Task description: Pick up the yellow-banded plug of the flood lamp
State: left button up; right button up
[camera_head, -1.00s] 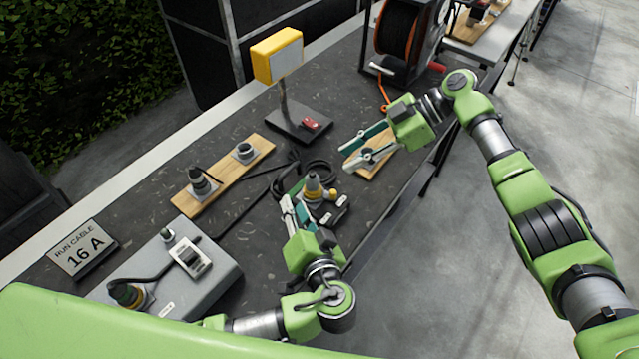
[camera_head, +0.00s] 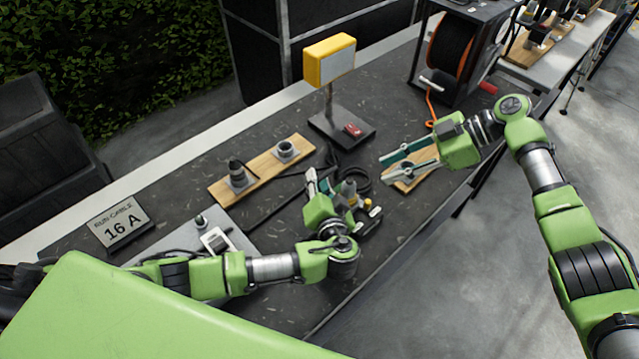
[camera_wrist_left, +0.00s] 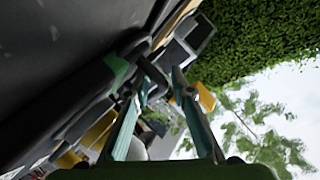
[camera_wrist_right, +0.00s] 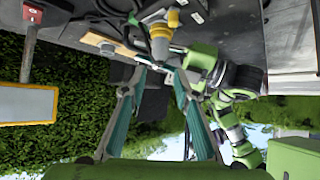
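The flood lamp (camera_head: 327,60) has a yellow housing on a post with a dark base. A grey plug with a yellow band (camera_head: 348,190) stands upright on a dark block on the table; it also shows in the right wrist view (camera_wrist_right: 158,38). My left gripper (camera_head: 320,180) is open, its fingers just left of and behind the plug; I cannot tell whether they touch it. In the left wrist view my left fingers (camera_wrist_left: 162,82) are apart with nothing clearly between them. My right gripper (camera_head: 410,157) is open and empty above a small wooden board (camera_head: 412,182).
A wooden board with sockets (camera_head: 262,172) lies left of the lamp. A cable reel (camera_head: 455,50) stands at the back right. Black cable lies coiled behind the plug.

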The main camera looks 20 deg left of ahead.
pick_arm(q)
grip_shut()
jog(key=shift+r, duration=0.1)
pick_arm(e)
jog(key=m+t+y, duration=0.3)
jog(key=m+t, duration=0.3)
send_near(349, 188)
jog(key=w+d+f, duration=0.1)
jog(key=d+f, duration=0.1)
jog(key=x, duration=0.8)
jog(key=r+x, duration=0.1)
jog(key=x, duration=0.3)
jog(key=shift+a, duration=0.2)
